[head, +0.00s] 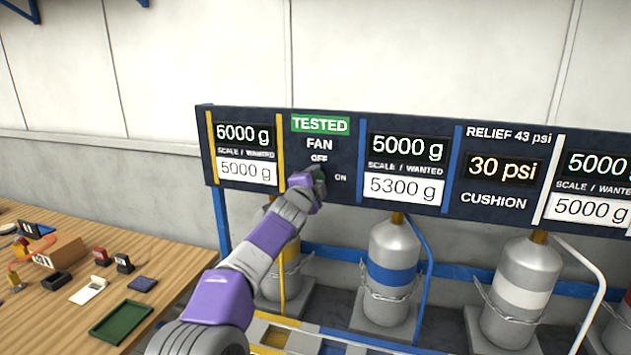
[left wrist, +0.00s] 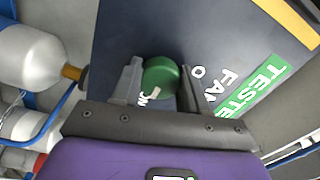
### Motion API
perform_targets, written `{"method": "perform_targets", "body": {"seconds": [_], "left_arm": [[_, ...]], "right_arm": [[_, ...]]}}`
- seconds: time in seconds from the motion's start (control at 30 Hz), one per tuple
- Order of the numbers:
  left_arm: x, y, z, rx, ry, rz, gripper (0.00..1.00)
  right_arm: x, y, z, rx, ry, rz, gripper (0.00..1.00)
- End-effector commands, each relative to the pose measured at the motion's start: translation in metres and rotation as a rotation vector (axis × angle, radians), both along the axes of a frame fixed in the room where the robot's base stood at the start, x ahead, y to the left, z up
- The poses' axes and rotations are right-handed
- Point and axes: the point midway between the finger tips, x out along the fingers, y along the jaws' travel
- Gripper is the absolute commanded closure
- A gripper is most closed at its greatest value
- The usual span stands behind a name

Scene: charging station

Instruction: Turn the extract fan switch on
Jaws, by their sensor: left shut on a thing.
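The extract fan switch is a round green knob (left wrist: 160,76) on the dark panel, under the word FAN, with OFF above it and ON to its lower right in the head view. My left gripper (head: 317,180) reaches the panel there and mostly hides the knob. In the left wrist view the fingers of my left gripper (left wrist: 160,86) stand on either side of the knob and are shut on it. A white mark shows on the knob's lower-left side in that view; I cannot tell exactly which label it points at. My right gripper is not in view.
The panel (head: 455,205) carries several weight readouts and a 30 psi display. A wooden bench (head: 60,325) at the left holds a green tray (head: 121,322) and small parts.

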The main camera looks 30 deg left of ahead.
Motion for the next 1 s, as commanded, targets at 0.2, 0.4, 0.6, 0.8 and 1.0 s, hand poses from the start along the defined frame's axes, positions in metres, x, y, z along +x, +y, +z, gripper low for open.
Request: {"method": "perform_targets", "body": {"seconds": [0.2, 0.4, 0.6, 0.8, 1.0], "left_arm": [[0.0, 0.002, -0.004, 0.004, 0.009, 0.004, 0.87], [0.0, 0.002, -0.003, 0.003, 0.007, 0.004, 0.32], [0.0, 0.001, -0.001, 0.001, 0.003, 0.001, 0.31], [-0.005, -0.001, -0.001, 0.002, 0.0, 0.001, 0.31], [-0.028, -0.007, -0.004, -0.001, -0.002, -0.002, 0.31]], "right_arm": [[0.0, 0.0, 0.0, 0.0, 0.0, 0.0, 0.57], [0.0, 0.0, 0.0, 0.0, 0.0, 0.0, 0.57], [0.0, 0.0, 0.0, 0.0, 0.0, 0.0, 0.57], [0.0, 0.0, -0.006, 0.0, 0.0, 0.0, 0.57], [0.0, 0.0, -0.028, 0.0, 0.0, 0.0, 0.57]]}}
